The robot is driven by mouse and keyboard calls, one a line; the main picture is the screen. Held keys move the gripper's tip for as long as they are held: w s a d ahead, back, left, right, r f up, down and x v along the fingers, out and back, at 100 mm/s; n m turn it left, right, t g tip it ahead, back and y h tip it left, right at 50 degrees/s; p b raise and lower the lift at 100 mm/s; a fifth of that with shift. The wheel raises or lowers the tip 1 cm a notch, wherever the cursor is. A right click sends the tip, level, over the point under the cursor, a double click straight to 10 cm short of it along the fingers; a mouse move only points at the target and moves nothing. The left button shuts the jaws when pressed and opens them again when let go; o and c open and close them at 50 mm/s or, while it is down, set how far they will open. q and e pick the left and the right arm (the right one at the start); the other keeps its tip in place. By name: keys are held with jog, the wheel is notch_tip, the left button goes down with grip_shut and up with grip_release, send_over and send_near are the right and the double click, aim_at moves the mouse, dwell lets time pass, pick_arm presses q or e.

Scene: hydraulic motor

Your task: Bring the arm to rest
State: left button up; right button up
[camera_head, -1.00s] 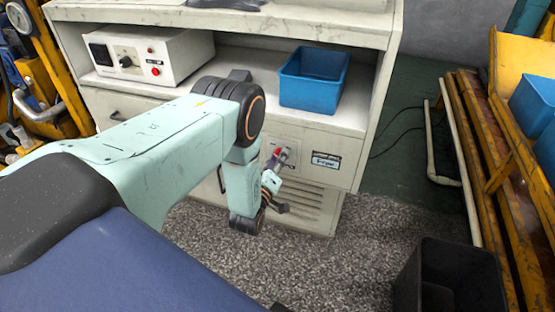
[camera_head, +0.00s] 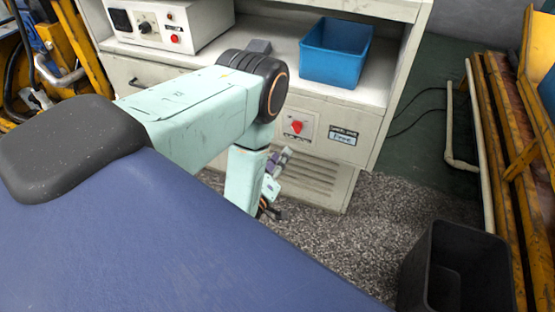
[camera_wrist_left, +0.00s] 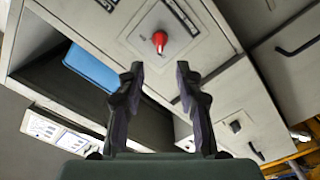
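My left arm comes in from the left in the head view and bends down in front of the pale cabinet (camera_head: 330,130). My left gripper (camera_head: 275,172) is partly hidden behind the arm's forearm link. In the left wrist view the left gripper (camera_wrist_left: 158,80) has its two dark fingers apart, with nothing between them. A red rotary switch (camera_head: 296,127) sits on the cabinet front; it also shows in the wrist view (camera_wrist_left: 160,40), beyond the fingertips and apart from them. My right gripper shows in no view.
A blue bin (camera_head: 336,52) stands on the cabinet shelf beside a white control box (camera_head: 165,22). A black bin (camera_head: 455,270) stands on the floor at the lower right. Yellow racks (camera_head: 510,150) line the right side. Grey speckled floor (camera_head: 350,240) is clear before the cabinet.

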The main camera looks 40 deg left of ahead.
pick_arm(q)
jog(key=shift+s, duration=0.3)
dwell(0.4)
